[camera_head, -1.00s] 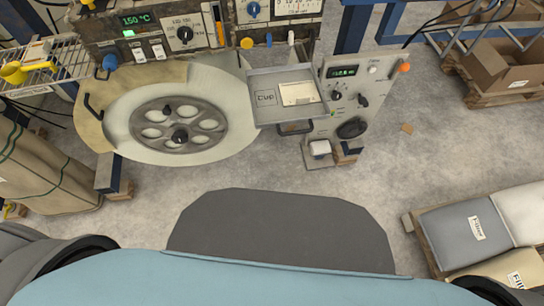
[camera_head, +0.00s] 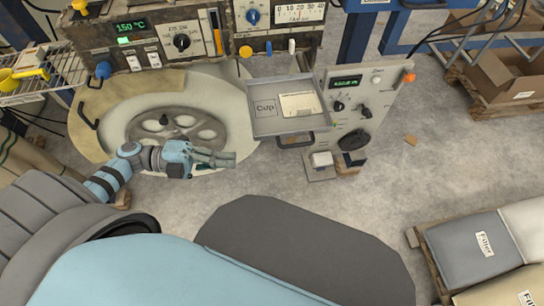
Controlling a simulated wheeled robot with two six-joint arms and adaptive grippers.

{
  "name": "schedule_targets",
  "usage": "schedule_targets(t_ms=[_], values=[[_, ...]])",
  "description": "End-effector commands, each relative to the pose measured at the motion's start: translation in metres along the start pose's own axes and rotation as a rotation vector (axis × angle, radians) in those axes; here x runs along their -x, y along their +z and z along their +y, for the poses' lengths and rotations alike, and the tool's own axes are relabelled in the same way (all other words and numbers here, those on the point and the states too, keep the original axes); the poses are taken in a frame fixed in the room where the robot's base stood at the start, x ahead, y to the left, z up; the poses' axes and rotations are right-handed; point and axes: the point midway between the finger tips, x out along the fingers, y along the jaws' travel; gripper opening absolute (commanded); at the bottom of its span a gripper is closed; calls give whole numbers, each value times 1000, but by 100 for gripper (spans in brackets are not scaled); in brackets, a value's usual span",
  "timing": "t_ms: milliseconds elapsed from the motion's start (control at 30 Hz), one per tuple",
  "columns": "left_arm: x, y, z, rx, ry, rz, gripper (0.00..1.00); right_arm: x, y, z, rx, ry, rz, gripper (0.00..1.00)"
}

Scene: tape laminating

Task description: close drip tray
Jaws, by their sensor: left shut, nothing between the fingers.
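The drip tray (camera_head: 265,126) is a grey, shallow open tray that sticks out from the front of the machine, right of the large round cream drum. A patch marked "Cup" and a pale label lie inside it. A dark handle (camera_head: 295,141) shows just below its front edge. My left gripper (camera_head: 230,160) is shut and empty, in front of the drum and a little to the lower left of the tray, apart from it in the picture. My right gripper is not in view.
The round drum (camera_head: 240,115) with its spoked wheel stands behind my left arm. A control panel (camera_head: 375,110) with knobs and a display stands right of the tray. Filler bags (camera_head: 460,250) lie on a pallet at lower right. The floor between is clear.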

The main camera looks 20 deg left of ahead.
Motion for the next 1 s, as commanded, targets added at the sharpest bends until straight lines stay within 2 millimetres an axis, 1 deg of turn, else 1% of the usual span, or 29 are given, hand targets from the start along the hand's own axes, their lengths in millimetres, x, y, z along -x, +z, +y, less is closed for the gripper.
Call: schedule_targets(t_ms=[33, 67, 167, 267, 500, 567, 633, 733, 833, 1000], values=[[-2, -6, -1, -17, 17, 34, 0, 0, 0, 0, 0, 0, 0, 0], [-4, -8, -1, -22, 22, 44, 0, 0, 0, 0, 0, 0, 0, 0], [-16, -9, -2, -21, 18, 44, 0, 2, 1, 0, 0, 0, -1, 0], [-35, -10, -2, -20, 15, 42, 0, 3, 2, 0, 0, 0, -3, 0], [-88, -11, -1, -17, 12, 39, 0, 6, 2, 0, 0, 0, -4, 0], [-101, -11, -2, -18, 11, 38, 0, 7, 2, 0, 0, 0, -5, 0], [-104, 3, 1, -18, 15, 36, 0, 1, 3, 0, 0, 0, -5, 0], [-108, 17, 1, -17, 15, 37, 0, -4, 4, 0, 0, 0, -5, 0], [-110, 25, 1, -17, 16, 37, 0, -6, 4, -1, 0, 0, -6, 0], [-110, 28, 0, -16, 17, 37, 0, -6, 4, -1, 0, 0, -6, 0]])
